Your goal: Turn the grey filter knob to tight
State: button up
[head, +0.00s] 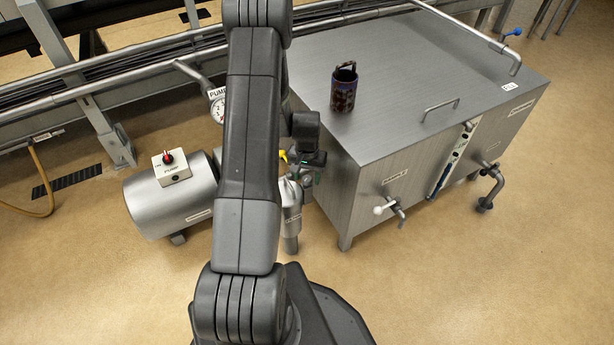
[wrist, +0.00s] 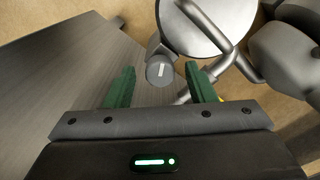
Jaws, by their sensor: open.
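The grey filter knob (wrist: 160,71) shows in the wrist view as a small round grey knob with a pale line on its face. It sits beside the round metal filter lid (wrist: 207,22), which has a bar handle. My gripper (wrist: 164,85) is open, its two green fingers spread to either side of the knob in the picture. I cannot tell whether the fingertips reach it or stop short. In the head view my gripper (head: 308,166) is beside the upright metal filter housing (head: 290,210). The knob is hidden there, and its tight mark is not readable.
A large steel tank (head: 345,190) stands right of my gripper, with a dark patterned canister (head: 343,92) on top. A white-handled tap (head: 390,208) sticks out of its front. Left are a pump (head: 170,205) with a red-knobbed switch box (head: 171,167), and a gauge (head: 218,108).

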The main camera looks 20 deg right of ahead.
jog(key=c, duration=1)
jog(key=shift+m, duration=0.3)
jog(key=m, duration=0.4)
jog(key=shift+m+b, duration=0.3)
jog(key=shift+b, duration=0.1)
jog(key=m, duration=0.4)
jog(key=shift+m, duration=0.3)
jog(key=m+b, duration=0.1)
jog(key=m, duration=1.2)
jog(key=shift+m, duration=0.4)
